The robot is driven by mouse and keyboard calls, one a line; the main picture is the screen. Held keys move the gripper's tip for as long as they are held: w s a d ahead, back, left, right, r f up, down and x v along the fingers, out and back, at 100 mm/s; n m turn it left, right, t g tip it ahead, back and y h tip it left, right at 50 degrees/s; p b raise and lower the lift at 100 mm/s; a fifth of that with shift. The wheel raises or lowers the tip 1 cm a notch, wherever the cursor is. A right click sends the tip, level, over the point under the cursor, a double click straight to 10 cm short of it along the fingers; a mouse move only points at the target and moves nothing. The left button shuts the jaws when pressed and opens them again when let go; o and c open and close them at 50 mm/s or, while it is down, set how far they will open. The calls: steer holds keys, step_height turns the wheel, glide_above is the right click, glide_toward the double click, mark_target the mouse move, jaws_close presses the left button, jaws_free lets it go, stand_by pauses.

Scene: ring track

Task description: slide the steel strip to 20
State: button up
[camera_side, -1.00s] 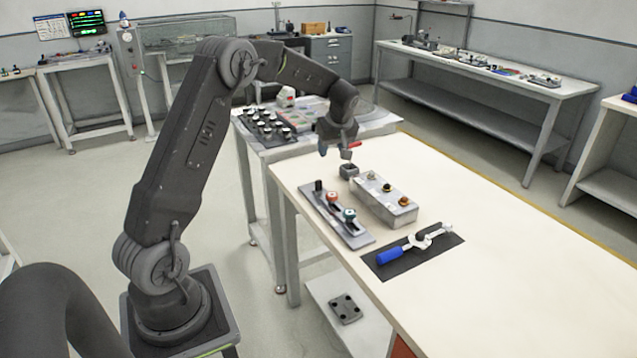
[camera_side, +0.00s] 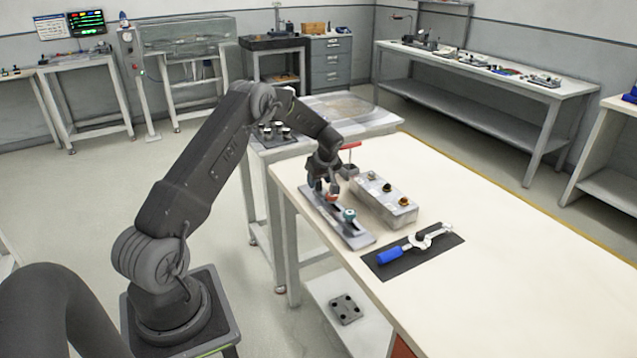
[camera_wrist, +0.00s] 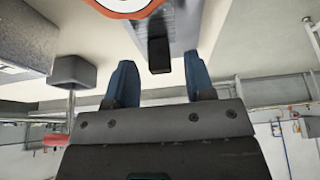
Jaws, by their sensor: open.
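The grey steel strip (camera_side: 355,236) lies along the left edge of the white table. A red-ringed knob and a teal-ringed knob (camera_side: 348,215) stand on it. My gripper (camera_side: 325,190) is low over the strip's far end and partly hides the red-ringed knob. In the wrist view my gripper (camera_wrist: 160,85) is open, with two blue fingers apart. A black post (camera_wrist: 158,53) on the strip (camera_wrist: 182,22) shows at the gap between the fingertips; I cannot tell whether they touch it. An orange-red ring (camera_wrist: 122,8) is at the top edge. No scale marks are readable.
A grey box (camera_side: 388,202) with several knobs stands right of the strip. A small dark block (camera_side: 348,171) with a red-handled rod is close by my gripper. A blue-handled tool (camera_side: 395,256) lies on a dark mat (camera_side: 440,250). The table's right side is clear.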

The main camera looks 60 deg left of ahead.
steer(key=shift+x, duration=0.75)
steer(key=shift+c, duration=0.3)
jaws_close()
